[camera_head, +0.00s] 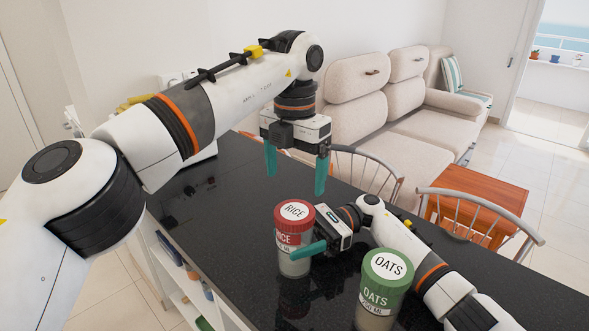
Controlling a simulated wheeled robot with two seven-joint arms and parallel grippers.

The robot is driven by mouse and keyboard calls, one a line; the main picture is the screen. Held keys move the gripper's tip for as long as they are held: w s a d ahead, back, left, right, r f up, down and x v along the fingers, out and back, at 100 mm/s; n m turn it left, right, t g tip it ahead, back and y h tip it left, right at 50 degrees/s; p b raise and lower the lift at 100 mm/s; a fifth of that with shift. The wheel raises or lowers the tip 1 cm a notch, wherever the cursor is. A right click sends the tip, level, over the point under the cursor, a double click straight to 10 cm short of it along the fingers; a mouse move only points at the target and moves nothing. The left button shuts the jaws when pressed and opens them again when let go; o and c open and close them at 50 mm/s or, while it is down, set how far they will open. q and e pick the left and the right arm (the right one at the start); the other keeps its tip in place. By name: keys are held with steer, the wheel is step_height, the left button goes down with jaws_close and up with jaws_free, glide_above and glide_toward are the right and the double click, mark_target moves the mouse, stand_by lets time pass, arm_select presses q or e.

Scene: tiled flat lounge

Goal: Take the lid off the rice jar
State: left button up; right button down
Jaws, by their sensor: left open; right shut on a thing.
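The rice jar (294,263) stands upright on the black counter, with its red lid (295,215) on top, labelled RICE. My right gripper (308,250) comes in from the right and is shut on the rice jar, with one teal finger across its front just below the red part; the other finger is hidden. My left gripper (296,176) is above and slightly behind the jar, pointing down, with its two teal fingers apart and nothing between them. The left fingertips are a little higher than the lid and do not appear to touch it.
An oats jar (378,300) with a green lid stands close to the right of the rice jar, in front of my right arm. The black counter (215,215) is clear to the left. Chairs (480,208), a wooden table (478,192) and a beige sofa (400,135) are beyond the counter.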

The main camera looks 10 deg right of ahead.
mark_target(294, 211)
arm_select(q)
steer(key=m, duration=1.9)
steer(key=shift+f+m, duration=0.3)
steer(key=shift+f, duration=0.1)
step_height(294, 211, down, 7)
steer(key=shift+f, duration=0.15)
